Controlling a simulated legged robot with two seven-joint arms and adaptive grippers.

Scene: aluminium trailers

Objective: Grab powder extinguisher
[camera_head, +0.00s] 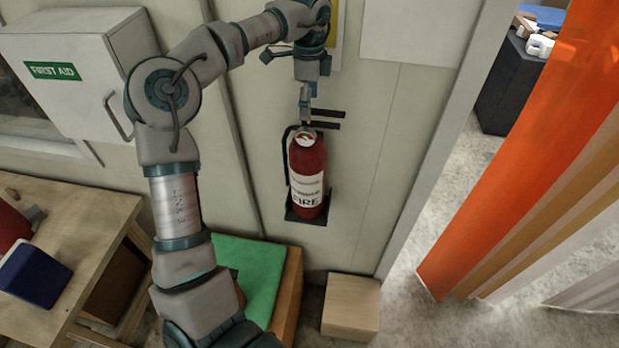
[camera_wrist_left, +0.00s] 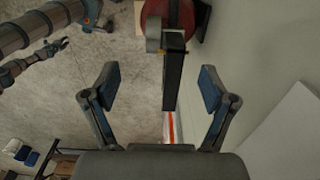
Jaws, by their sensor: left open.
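The red powder extinguisher (camera_head: 307,172) hangs upright in a black wall bracket, with a white label and black handle levers (camera_head: 324,120) on top. My left gripper (camera_head: 305,104) is just above its top, pointing down. In the left wrist view, my left gripper (camera_wrist_left: 160,76) has its two fingers spread wide. The extinguisher's red body (camera_wrist_left: 172,10) is at the top edge, and its black lever (camera_wrist_left: 174,75) lies between the fingers, apart from both. What looks like my right gripper (camera_wrist_left: 62,45) is at upper left, too small to read its jaws.
A white first aid cabinet (camera_head: 75,60) is on the wall to the left. Below are a wooden table (camera_head: 85,235), a green-topped box (camera_head: 245,275) and a wooden block (camera_head: 350,305). Orange curtains (camera_head: 540,150) hang at right, with open floor beside them.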

